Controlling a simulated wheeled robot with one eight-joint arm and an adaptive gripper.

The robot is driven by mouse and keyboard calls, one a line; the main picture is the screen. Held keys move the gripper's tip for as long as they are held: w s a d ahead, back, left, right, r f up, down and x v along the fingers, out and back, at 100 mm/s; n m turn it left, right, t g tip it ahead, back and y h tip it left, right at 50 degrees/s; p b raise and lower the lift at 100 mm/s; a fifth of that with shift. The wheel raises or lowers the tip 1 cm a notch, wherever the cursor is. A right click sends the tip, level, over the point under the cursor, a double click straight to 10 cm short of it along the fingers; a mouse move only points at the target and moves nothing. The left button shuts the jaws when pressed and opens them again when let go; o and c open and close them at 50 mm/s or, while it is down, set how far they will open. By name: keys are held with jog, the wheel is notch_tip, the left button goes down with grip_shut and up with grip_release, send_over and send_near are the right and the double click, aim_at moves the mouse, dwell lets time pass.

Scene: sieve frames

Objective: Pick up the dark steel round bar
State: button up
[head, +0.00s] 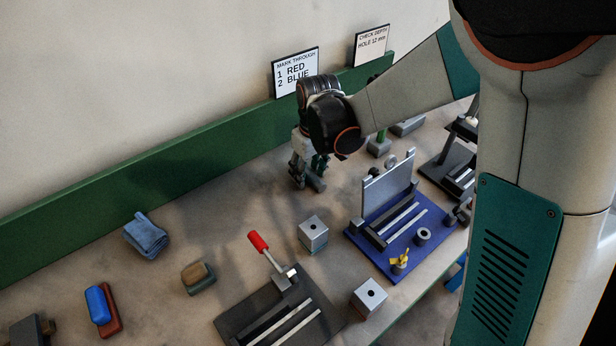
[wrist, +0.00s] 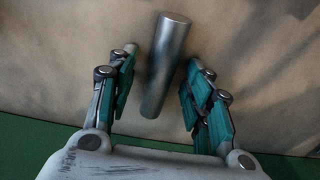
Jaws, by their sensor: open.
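In the wrist view the dark steel round bar (wrist: 168,62) lies on the bench top, a plain grey metal cylinder. My gripper (wrist: 158,82) is open, with one finger on each side of the bar's near part. Gaps show between the bar and both fingers. In the head view my gripper (head: 306,178) points down near the back of the bench, close to the green upstand. A grey piece of the bar (head: 317,184) shows at its fingertips; the rest is hidden behind the gripper.
A steel block with a hole (head: 313,236) and a blue fixture (head: 376,258) with a grey back plate stand in front of my gripper. A green upstand (head: 190,160) runs along the wall. A blue cloth (head: 147,235) lies left; bench between it and my gripper is clear.

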jog(key=shift+r, duration=0.1)
grip_shut()
jog(key=shift+r, duration=0.15)
